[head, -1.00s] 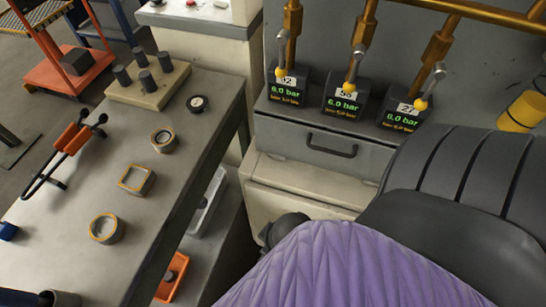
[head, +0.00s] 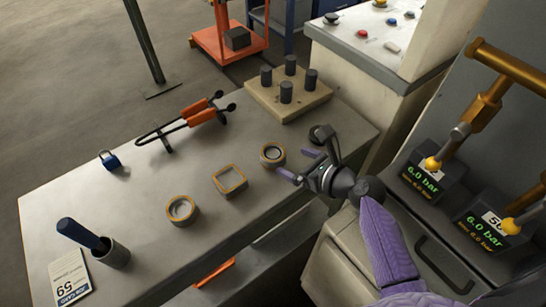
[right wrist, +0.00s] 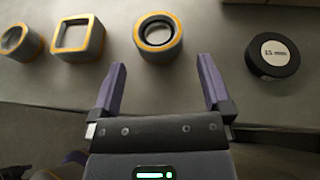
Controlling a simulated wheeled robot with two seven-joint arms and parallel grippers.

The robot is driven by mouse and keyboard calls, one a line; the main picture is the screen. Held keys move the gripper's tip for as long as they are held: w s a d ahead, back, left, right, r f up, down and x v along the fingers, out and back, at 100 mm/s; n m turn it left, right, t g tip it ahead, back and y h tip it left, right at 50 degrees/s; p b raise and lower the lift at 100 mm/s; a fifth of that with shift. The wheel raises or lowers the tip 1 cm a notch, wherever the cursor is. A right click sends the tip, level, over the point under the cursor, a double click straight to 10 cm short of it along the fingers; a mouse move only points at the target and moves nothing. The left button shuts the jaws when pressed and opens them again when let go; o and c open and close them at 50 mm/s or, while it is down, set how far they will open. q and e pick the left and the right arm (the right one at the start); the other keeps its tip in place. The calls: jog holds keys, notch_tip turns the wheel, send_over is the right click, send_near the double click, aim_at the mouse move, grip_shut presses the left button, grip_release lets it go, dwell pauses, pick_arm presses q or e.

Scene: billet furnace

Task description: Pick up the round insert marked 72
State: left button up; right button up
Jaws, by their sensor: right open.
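Two round inserts with orange rims lie on the grey bench: a dark-lined one (head: 271,164) near my right gripper and a larger one (head: 183,222) at the front left. I cannot read a 72 on either. My right gripper (head: 300,163) is open and empty, its purple fingers pointing at the nearer insert. In the right wrist view that insert (right wrist: 158,58) sits just ahead of the gap between the fingertips (right wrist: 163,66), apart from both. A square orange-rimmed insert (head: 230,191) lies between the round ones. My left gripper is out of view.
A black disc (right wrist: 272,57) lies right of the fingers in the wrist view. Gauge boxes (head: 432,185) are at the right.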

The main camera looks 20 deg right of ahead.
aim_at(270, 151)
jog(key=b+x, duration=0.3)
jog(key=x, duration=0.3)
jog(key=shift+a+f, duration=0.15)
jog(key=shift+w+a, duration=0.15)
jog(key=shift+w, duration=0.1)
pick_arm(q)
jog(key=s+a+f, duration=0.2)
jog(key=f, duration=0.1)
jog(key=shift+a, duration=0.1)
pick_arm(e)
jog(key=c, duration=1.2)
grip_shut()
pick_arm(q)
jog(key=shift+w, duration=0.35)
